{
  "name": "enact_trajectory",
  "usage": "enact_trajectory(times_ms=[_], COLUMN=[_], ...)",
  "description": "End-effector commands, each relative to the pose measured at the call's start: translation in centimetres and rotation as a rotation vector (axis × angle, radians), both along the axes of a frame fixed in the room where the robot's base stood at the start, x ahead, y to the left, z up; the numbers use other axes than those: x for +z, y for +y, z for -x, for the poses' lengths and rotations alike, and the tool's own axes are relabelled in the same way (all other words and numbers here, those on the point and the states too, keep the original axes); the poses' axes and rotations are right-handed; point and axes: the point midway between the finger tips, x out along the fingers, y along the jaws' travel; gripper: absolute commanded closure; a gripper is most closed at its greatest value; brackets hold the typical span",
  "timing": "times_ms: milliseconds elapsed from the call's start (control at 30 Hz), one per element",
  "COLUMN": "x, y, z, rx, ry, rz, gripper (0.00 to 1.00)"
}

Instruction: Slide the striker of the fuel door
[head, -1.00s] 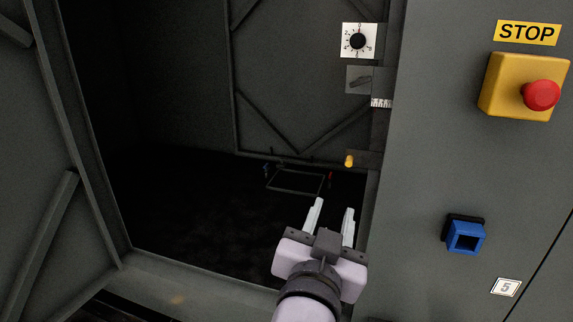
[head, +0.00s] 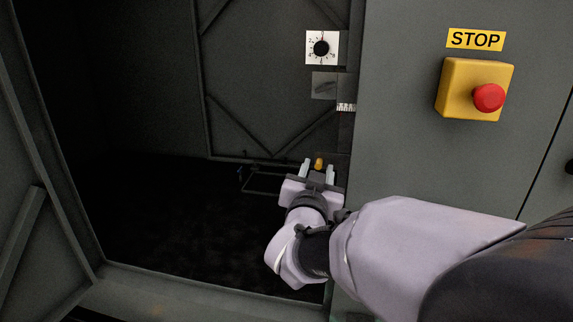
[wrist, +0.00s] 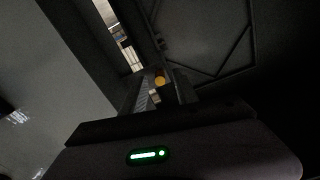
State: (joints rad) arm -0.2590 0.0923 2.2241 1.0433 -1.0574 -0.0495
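A small orange-yellow knob (head: 319,163), which looks like the striker, sits low at the right edge of the dark enclosure opening. My gripper (head: 318,171) is open, with one pale finger on either side of the knob in the head view. In the wrist view the knob (wrist: 159,80) also appears between the fingers, near their tips. I cannot tell whether either finger touches it. The base of the knob and its slide are hidden behind my gripper.
A dial plate (head: 321,48) and a small latch plate (head: 325,87) are above the knob. The grey panel on the right carries a yellow box with a red stop button (head: 488,97). My arm crosses in front of this panel. The opening's left part is clear.

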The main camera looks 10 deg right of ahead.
Motion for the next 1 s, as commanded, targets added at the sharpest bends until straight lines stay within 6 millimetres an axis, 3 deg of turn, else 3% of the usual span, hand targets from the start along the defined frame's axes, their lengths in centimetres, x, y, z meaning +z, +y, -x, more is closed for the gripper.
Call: enact_trajectory(times_ms=[100, 267, 1000], x=[0.03, 0.04, 0.05], y=[0.01, 0.02, 0.03], z=[0.03, 0.05, 0.06], rx=[0.0, 0.0, 0.0], ry=[0.0, -0.001, -0.001], rz=[0.0, 0.0, 0.0], gripper=[0.68, 0.99, 1.0])
